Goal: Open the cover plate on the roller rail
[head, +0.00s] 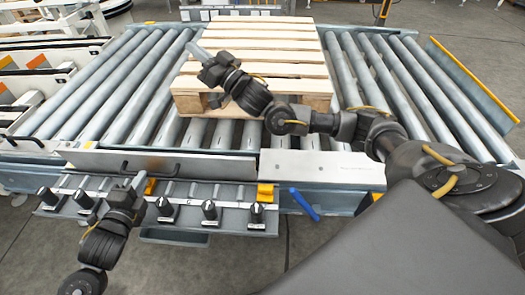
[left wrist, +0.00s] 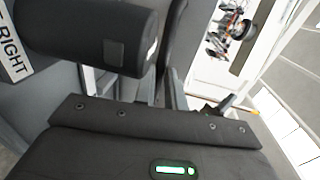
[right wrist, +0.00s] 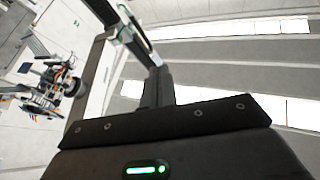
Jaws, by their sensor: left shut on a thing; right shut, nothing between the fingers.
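The cover plate (head: 215,166) is a long grey metal panel along the front of the roller rail, with a dark bar handle (head: 168,174) on its face. It looks tilted, but its exact angle is hard to tell. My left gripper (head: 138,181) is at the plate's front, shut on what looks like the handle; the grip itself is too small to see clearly. My right gripper (head: 196,50) is shut and empty, above the wooden pallet. The wrist views show neither the plate nor the handle clearly.
The pallet (head: 270,58) lies on the rollers (head: 120,95). Below the plate runs a strip with several black knobs (head: 210,211) and yellow clips (head: 265,192). A flat light plate (head: 325,166) and a blue lever (head: 304,204) are to the right. Open floor lies in front.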

